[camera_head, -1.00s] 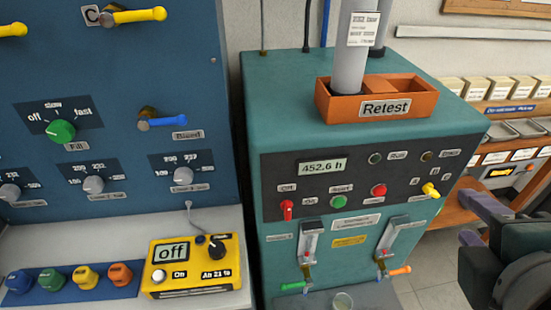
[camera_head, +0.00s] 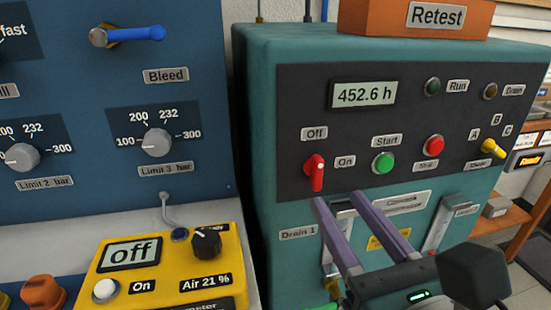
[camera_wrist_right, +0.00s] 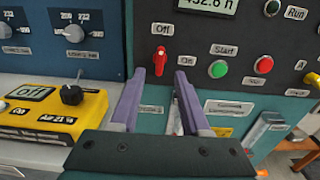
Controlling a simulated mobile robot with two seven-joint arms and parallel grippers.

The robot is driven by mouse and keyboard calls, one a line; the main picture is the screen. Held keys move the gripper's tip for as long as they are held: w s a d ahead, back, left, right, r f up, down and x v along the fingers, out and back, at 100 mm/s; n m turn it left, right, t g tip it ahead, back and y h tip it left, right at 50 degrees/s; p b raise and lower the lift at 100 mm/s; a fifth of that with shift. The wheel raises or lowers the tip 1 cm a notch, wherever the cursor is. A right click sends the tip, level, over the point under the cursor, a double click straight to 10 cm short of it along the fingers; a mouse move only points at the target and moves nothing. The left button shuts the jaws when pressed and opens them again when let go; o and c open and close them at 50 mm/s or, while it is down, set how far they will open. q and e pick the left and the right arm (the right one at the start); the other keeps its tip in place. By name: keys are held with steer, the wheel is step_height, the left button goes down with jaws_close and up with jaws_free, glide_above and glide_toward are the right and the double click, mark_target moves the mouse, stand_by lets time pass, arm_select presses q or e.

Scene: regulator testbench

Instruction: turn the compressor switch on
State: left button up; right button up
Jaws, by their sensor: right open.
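The compressor switch (camera_head: 314,172) is a red rotary knob on the dark panel of the teal compressor cabinet. Its handle stands about upright, with the Off label (camera_head: 314,133) above it and the On label (camera_head: 345,161) to its right. My right gripper (camera_head: 352,200) is open and empty, its purple fingers pointing at the panel just below and right of the switch. In the right wrist view the switch (camera_wrist_right: 160,63) shows between and just beyond the fingertips of my right gripper (camera_wrist_right: 160,74). I see no contact. My left gripper is out of view.
A green Start button (camera_head: 383,163) and a red button (camera_head: 433,146) sit right of the switch. A yellow knob (camera_head: 492,149) is farther right. The display (camera_head: 363,94) reads 452.6 h. A yellow meter (camera_head: 160,265) stands at lower left, below the blue panel (camera_head: 80,100).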

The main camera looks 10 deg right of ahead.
mark_target(320, 174)
steer(key=w, duration=0.7)
steer(key=shift+w+a, duration=0.1)
steer(key=shift+w, duration=0.05)
jaws_close()
stand_by(0.3)
